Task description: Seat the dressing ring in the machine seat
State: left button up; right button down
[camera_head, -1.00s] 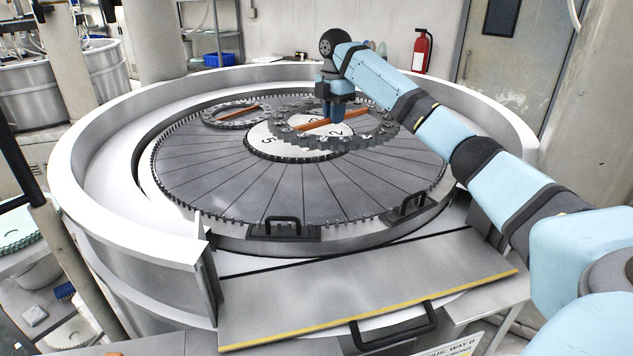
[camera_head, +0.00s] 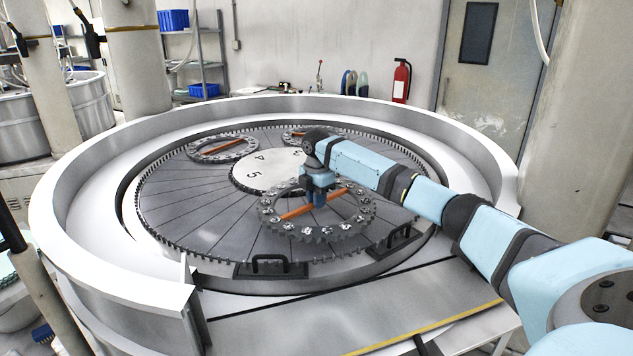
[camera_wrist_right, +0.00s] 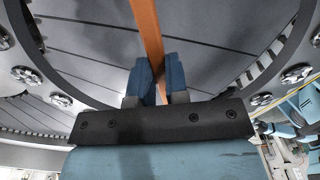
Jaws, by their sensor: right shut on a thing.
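The dressing ring (camera_head: 320,234) is a dark toothed ring with several round bolts and an orange bar (camera_head: 296,213) across it. My right gripper (camera_head: 319,198) is shut on that bar, near the ring's middle. The right wrist view shows the orange bar (camera_wrist_right: 147,32) between the two blue fingers (camera_wrist_right: 158,85). The ring is over the near right part of the dark, grooved machine plate (camera_head: 190,220). It looks level; I cannot tell whether it touches the plate. No separate empty seat is clearly distinguishable. My left gripper is out of view.
Two similar rings with orange bars lie farther back, one at left (camera_head: 222,157) and one partly behind my arm (camera_head: 292,138). A pale numbered centre disc (camera_head: 262,177) lies between them. A high white rim (camera_head: 75,235) surrounds the plate. Black handles (camera_head: 270,260) stand at the front edge.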

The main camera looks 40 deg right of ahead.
aim_at(317, 222)
jog(key=shift+f+p, duration=0.35)
jog(key=shift+f, duration=2.05)
jog(key=c, duration=1.1)
grip_release()
jog(key=shift+s, duration=0.1)
jog(key=shift+a, duration=0.1)
notch_tip(317, 222, up, 11)
jog(key=shift+f+b, duration=0.1)
jog(key=shift+b, duration=1.05)
jog(key=shift+r, duration=0.6)
